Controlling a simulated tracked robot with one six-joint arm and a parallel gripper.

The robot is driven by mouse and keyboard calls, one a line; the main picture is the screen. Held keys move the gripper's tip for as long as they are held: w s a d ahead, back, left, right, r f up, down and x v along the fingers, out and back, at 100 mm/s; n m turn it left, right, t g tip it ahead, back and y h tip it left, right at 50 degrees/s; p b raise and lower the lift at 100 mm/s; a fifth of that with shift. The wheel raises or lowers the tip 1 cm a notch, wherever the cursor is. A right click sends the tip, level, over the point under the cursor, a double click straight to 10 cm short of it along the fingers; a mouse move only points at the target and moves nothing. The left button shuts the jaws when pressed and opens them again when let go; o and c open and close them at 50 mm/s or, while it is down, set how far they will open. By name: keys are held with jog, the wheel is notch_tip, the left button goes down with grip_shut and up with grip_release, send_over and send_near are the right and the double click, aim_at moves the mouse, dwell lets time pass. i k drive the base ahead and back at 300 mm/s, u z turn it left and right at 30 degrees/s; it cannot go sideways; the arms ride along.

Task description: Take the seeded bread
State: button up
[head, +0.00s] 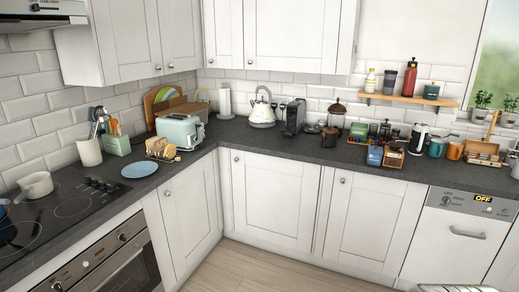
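Several slices of bread (157,146) stand in a rack on the dark worktop, left of the room's corner. They are too small for me to tell which one is seeded. The rack is in front of a pale green toaster (180,130) and behind a blue plate (140,169). My gripper is not in view.
A hob (72,207) with a white saucepan (35,184) is at the left. A utensil pot (89,151) stands beyond it. A kettle (262,112) and coffee machine (293,118) stand at the back. The worktop right of the toaster is fairly clear.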

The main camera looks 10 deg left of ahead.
aim_at(158, 145)
jog(key=u, duration=0.1)
jog(key=i, duration=1.5)
jog(key=u, duration=0.5)
jog(key=i, duration=0.8)
jog(key=u, duration=0.8)
jog(key=i, duration=0.6)
jog(key=u, duration=0.8)
jog(key=i, duration=0.75)
jog(key=u, duration=0.35)
